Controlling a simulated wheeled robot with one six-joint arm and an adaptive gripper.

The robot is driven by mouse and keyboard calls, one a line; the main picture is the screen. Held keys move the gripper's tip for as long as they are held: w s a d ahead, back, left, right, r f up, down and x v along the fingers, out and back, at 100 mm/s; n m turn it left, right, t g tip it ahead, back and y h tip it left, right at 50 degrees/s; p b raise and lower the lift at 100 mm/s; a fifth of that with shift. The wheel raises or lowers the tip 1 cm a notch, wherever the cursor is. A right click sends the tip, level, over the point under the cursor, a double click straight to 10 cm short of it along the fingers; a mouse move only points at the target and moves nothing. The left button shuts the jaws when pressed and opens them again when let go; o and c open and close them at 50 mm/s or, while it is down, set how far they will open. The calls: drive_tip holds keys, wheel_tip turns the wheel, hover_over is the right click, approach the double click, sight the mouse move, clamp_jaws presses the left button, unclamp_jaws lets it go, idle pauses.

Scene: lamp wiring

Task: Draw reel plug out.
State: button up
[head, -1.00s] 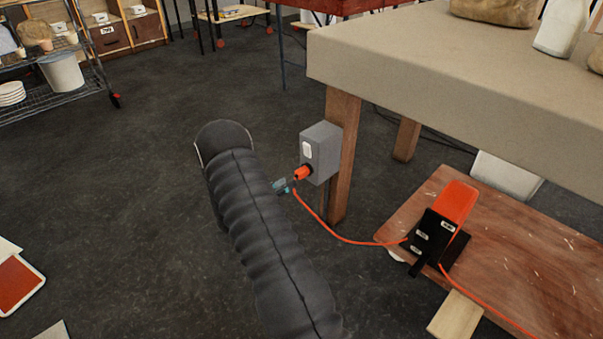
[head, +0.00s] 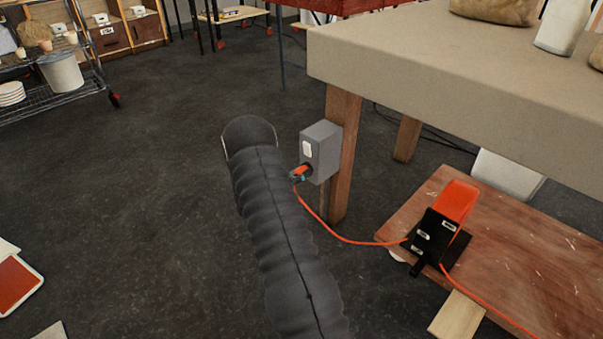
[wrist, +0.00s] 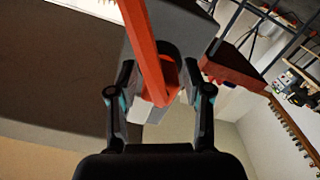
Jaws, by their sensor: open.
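The orange reel plug (head: 302,169) sits in the grey socket box (head: 322,148) on the table leg. Its orange cable runs down and right to the reel (head: 446,222). My gripper (head: 297,176) is at the plug, mostly hidden behind my dark sleeved arm in the head view. In the wrist view my gripper (wrist: 160,90) is open, with one finger on each side of the plug (wrist: 168,76) and a gap between fingers and plug. The cable crosses the wrist view in front of the grey box (wrist: 185,30).
The reel stands on a low wooden board (head: 530,265) at the right. The table top (head: 450,80) overhangs the socket box, and its wooden leg (head: 343,150) stands just behind it.

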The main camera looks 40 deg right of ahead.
sight(297, 175)
drive_tip(key=shift+c, duration=0.3)
clamp_jaws()
drive_tip(key=shift+a, duration=0.75)
idle(0.4)
drive_tip(key=shift+s+a, duration=0.2)
drive_tip(key=shift+a, duration=1.75)
